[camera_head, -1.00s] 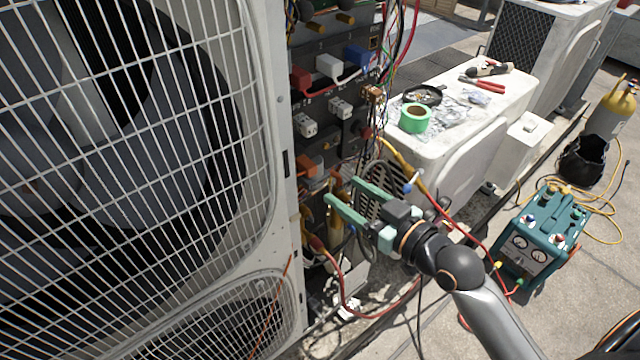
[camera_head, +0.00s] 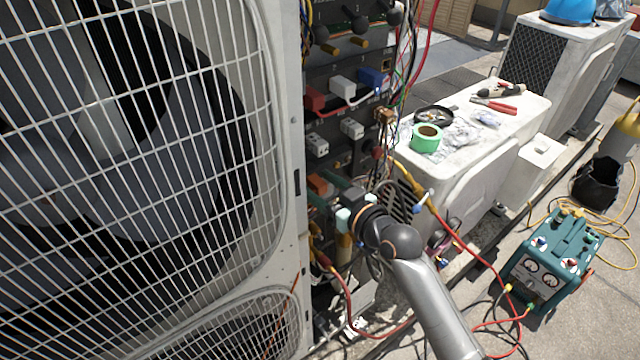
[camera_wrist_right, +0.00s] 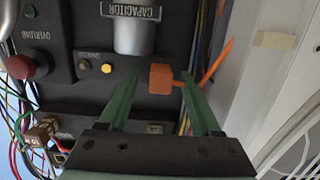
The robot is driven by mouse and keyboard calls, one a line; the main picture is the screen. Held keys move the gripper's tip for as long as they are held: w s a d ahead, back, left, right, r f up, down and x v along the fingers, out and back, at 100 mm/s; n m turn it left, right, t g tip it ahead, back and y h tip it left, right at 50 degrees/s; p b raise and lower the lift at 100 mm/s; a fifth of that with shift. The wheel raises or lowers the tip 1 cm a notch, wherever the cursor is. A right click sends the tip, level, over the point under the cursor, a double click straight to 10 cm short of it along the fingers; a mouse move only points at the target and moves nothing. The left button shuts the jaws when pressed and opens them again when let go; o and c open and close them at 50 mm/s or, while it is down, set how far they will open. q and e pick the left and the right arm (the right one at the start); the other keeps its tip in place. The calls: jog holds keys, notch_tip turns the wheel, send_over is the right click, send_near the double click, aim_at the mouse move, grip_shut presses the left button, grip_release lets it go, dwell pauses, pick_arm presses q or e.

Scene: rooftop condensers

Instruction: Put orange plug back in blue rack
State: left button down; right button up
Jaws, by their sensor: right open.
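The orange plug (camera_head: 320,186) is low on the dark electrical panel (camera_head: 342,108), beside the white condenser housing. In the right wrist view the plug (camera_wrist_right: 160,79) shows as a small orange block between my fingertips, with an orange wire behind it. My right gripper (camera_wrist_right: 158,84) is open, with one green finger on each side of the plug; I cannot tell if either touches it. In the head view the right gripper (camera_head: 340,194) is at the panel, partly hidden by its wrist. My left gripper is not in view.
Red, white and blue blocks (camera_head: 373,78) sit higher on the panel, with loose wires alongside. In the wrist view a red button (camera_wrist_right: 36,66) and a metal capacitor (camera_wrist_right: 133,38) are close by. A white unit (camera_head: 478,140) with tape and tools stands at right.

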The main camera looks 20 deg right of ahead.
grip_shut()
dwell(1.0)
dwell(1.4)
